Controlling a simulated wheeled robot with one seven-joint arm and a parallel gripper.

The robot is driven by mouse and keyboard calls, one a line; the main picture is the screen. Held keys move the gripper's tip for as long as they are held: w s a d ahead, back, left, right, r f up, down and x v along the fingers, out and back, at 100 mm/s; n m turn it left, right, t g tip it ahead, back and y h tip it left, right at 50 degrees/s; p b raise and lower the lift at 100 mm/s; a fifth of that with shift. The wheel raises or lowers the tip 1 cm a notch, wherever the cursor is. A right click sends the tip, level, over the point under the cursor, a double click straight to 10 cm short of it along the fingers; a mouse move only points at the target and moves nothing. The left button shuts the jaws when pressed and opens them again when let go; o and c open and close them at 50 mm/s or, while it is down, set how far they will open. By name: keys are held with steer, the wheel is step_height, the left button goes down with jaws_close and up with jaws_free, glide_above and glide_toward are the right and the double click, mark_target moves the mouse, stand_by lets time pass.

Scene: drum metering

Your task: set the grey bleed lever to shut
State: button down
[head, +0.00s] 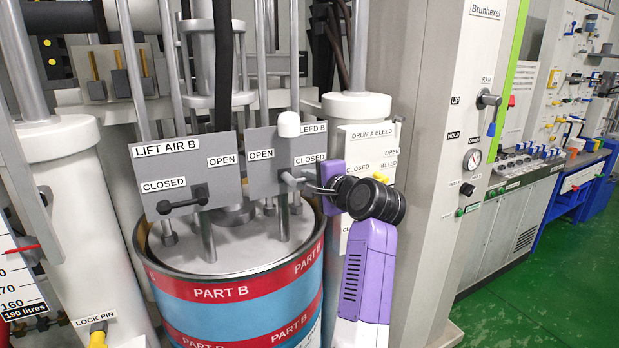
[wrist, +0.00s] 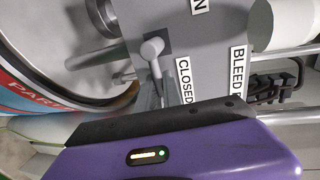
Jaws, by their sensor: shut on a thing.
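The grey bleed lever (head: 291,179) is on the grey BLEED B plate (head: 258,180), above the drum marked PART B. It points right, under the CLOSED label and away from OPEN. In the wrist view its round pivot (wrist: 152,47) shows, with the arm running alongside the CLOSED label (wrist: 184,80). My gripper (head: 316,188) comes in from the right and is shut on the outer end of the lever. In the wrist view my gripper's fingers (wrist: 154,95) are partly hidden behind its purple body, so the exact contact is not clear.
A LIFT AIR B plate (head: 186,165) with a black lever (head: 184,203) is on the left. A DRUM A BLEED panel (head: 366,140) with a yellow lever (head: 381,178) is close behind my wrist. A white-capped post (head: 289,124) partly covers the BLEED B label. Green floor (head: 545,270) is clear at right.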

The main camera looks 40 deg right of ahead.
steer(key=shift+s+d, duration=0.25)
steer(key=shift+d, duration=0.25)
steer(key=c, duration=1.5)
jaws_free()
steer(key=shift+w+a, duration=0.1)
steer(key=shift+a, duration=0.05)
steer(key=b+v, duration=0.1)
steer(key=v, duration=0.6)
steer(key=shift+s, duration=0.4)
steer(key=shift+a, duration=0.1)
